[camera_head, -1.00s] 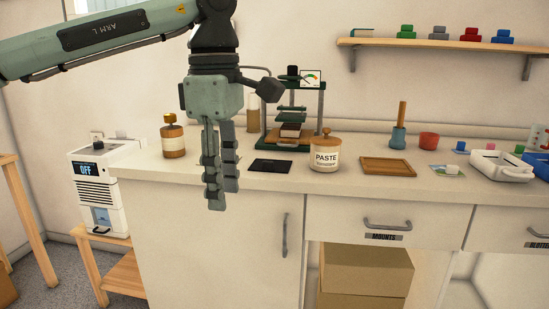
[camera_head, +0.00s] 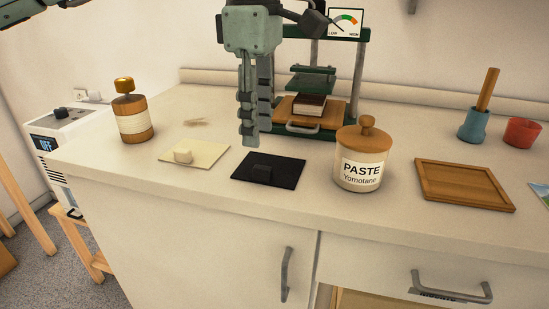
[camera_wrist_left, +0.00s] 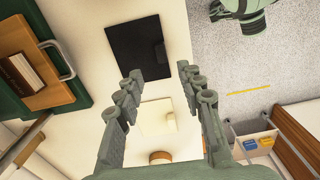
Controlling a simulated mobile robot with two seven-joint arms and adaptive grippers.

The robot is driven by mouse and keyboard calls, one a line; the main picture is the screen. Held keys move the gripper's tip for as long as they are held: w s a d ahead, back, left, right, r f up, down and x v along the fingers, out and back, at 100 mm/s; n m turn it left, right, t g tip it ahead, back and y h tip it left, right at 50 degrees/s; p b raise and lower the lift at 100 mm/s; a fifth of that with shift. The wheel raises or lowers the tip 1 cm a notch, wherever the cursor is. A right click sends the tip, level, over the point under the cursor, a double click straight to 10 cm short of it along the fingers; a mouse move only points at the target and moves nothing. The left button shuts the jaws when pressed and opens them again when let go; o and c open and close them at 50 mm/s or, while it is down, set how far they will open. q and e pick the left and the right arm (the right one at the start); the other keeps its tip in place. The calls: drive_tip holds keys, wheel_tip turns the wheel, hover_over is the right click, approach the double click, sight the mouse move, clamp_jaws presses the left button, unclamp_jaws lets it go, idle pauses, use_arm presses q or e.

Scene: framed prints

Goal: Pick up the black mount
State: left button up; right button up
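The black mount (camera_head: 288,182) is a flat dark sheet with a small black block on it. It lies on the white counter (camera_head: 210,227), left of the paste jar (camera_head: 361,174). My left gripper (camera_head: 255,138) points down near the mount's back left corner, with its fingers apart and empty. In the left wrist view the black mount (camera_wrist_left: 128,50) lies beyond the open fingers (camera_wrist_left: 160,77), not between them. A cream mount (camera_head: 207,154) with a pale block lies to its left; it shows between the fingers in the wrist view (camera_wrist_left: 152,118). My right gripper is not in view.
A green press (camera_head: 355,85) with a gauge stands behind the black mount. The counter in front of the mounts is clear.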

sight(259, 167)
use_arm(q)
drive_tip(key=f, duration=0.7)
drive_tip(key=shift+s, duration=0.2)
drive_tip(key=shift+c, duration=0.6)
clamp_jaws()
